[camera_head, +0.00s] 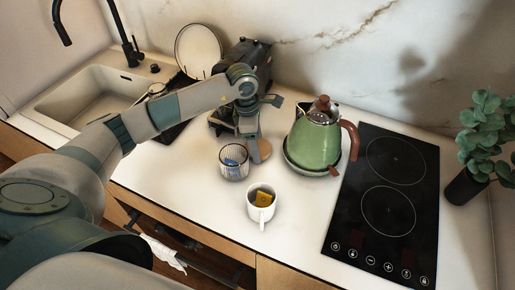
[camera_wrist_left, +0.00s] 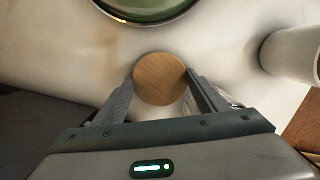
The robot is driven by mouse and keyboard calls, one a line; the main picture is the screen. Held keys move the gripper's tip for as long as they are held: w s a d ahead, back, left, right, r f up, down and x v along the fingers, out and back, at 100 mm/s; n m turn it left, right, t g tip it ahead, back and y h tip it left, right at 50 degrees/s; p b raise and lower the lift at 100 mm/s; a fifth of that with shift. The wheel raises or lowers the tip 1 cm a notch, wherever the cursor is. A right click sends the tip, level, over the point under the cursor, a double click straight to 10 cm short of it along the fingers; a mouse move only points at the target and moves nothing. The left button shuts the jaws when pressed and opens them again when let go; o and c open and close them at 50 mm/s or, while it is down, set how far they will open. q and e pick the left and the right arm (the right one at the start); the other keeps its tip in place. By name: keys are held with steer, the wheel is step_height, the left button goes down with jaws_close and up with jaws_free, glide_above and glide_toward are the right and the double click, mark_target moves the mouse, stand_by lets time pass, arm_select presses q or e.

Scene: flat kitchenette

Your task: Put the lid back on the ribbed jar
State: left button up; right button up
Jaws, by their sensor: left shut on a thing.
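The ribbed jar (camera_head: 234,163) is clear glass with blue things inside. It stands open on the counter, left of the white mug. The round wooden lid (camera_head: 264,150) is just right of and behind the jar, partly hidden by my left gripper (camera_head: 252,150). In the wrist view the lid (camera_wrist_left: 160,78) sits between the two fingertips of my left gripper (camera_wrist_left: 160,82), which is shut on it. I cannot tell how far the lid is above the counter. My right gripper is not in view.
A green kettle (camera_head: 316,143) stands right of the gripper. A white mug (camera_head: 261,204) with a yellow tag is in front. A black hob (camera_head: 385,205), a plant (camera_head: 484,140), a sink (camera_head: 92,98) and a dish rack with a plate (camera_head: 198,51) surround the counter.

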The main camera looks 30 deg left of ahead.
arm_select(q)
steer(key=shift+r, duration=0.15)
steer(key=shift+r+b, duration=0.5)
steer(key=shift+b, duration=0.1)
step_height(320, 180, up, 2)
steer(key=shift+w+r+b, duration=0.1)
steer(key=shift+b, duration=0.65)
steer(key=s+d+r+b, duration=0.4)
steer(key=s+d+r, duration=0.3)
steer(key=d, duration=0.2)
steer(key=shift+s+r, duration=0.3)
steer(key=shift+s, duration=0.1)
steer(key=shift+s+f, duration=0.1)
